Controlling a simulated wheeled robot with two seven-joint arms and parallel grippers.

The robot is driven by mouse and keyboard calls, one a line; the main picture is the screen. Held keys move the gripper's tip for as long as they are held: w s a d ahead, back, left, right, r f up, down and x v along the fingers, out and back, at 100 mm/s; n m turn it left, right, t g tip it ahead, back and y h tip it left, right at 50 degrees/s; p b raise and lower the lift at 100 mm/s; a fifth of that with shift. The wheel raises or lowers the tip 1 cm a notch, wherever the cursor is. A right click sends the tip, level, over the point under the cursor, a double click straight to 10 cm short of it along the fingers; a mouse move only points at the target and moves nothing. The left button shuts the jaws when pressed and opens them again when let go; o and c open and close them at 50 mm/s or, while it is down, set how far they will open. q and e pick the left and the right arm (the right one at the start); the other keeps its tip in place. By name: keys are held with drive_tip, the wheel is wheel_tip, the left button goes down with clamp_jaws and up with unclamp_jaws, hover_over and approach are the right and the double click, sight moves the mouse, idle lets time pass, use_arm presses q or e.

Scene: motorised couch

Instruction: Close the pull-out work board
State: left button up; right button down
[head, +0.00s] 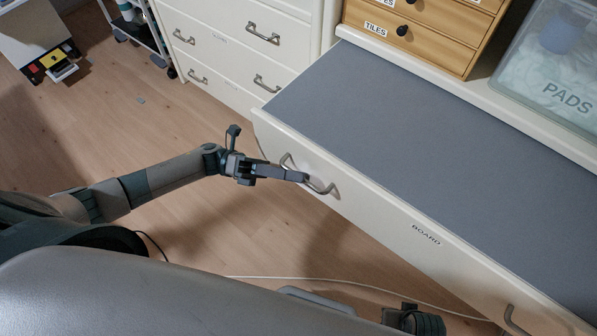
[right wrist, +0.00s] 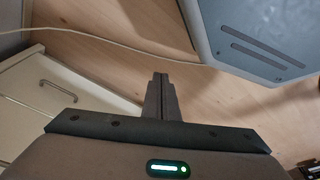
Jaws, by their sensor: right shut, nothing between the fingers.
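The pull-out work board (head: 440,165) has a grey top and a cream front marked BOARD, and it stands out from the cabinet. Its front carries a left bar handle (head: 322,188) and a right bar handle (head: 513,322), partly cut off by the picture edge. My left gripper (head: 304,177) is at the left handle, its fingertips overlapping the handle in the head view. I cannot tell whether the fingers are around it or only touch it. My right gripper (right wrist: 160,76) is shut and empty in the right wrist view, above the floor.
A cream drawer unit (head: 222,50) stands left of the board. A wooden drawer box (head: 425,35) marked TILES and a clear PADS bin (head: 550,75) stand behind the board. A white cable (head: 330,281) lies on the wooden floor. The board's top is bare.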

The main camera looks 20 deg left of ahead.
use_arm(q)
drive_tip(key=shift+d+r, duration=0.15)
drive_tip(key=shift+d, duration=0.5)
use_arm(e)
drive_tip(key=shift+s+f, duration=0.1)
drive_tip(key=shift+f, duration=0.4)
use_arm(q)
clamp_jaws()
drive_tip(key=shift+w, duration=0.1)
